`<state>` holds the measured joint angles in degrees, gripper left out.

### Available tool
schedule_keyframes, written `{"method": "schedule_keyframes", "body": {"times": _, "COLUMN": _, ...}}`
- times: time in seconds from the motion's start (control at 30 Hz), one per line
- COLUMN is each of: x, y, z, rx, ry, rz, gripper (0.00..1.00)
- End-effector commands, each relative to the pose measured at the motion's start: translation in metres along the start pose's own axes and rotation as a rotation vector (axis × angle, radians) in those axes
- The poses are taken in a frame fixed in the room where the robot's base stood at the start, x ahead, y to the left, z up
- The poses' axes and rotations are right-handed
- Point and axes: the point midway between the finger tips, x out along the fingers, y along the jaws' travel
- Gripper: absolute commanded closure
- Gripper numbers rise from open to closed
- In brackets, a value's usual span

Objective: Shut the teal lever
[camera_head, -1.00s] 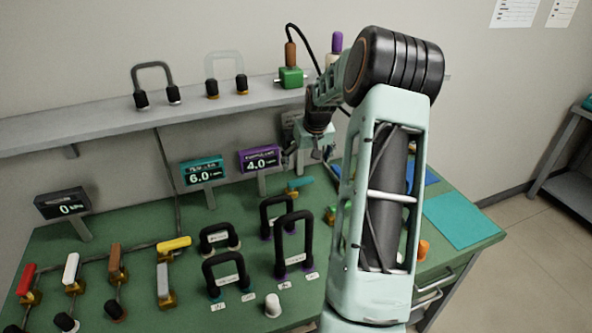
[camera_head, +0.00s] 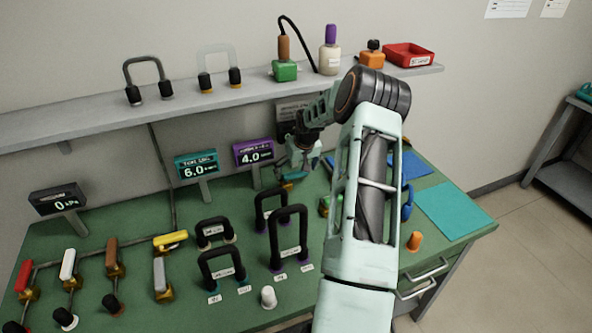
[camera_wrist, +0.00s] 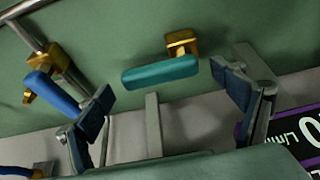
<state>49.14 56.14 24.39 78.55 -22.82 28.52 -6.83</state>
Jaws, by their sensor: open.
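The teal lever (camera_wrist: 160,72) shows in the wrist view as a teal handle on a brass valve body (camera_wrist: 182,42). It lies roughly crosswise between my two fingers, a little beyond their tips. My gripper (camera_wrist: 164,92) is open, with one dark pad on each side of the lever, and holds nothing. No contact with the lever is visible. In the head view my gripper (camera_head: 300,165) is low over the back of the green table, and the teal lever (camera_head: 294,176) is small and partly hidden beneath it.
A blue lever (camera_wrist: 52,92) on a brass valve is close to the left finger in the wrist view. A purple-framed display (camera_head: 254,153) and a teal display (camera_head: 196,164) stand left of my gripper.

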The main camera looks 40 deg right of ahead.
Motion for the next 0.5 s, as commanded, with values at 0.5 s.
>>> {"method": "schedule_keyframes", "body": {"times": 0.5, "x": 0.0035, "y": 0.0001, "z": -0.0003, "rx": -0.001, "ry": 0.000, "rz": 0.001, "gripper": 0.30}}
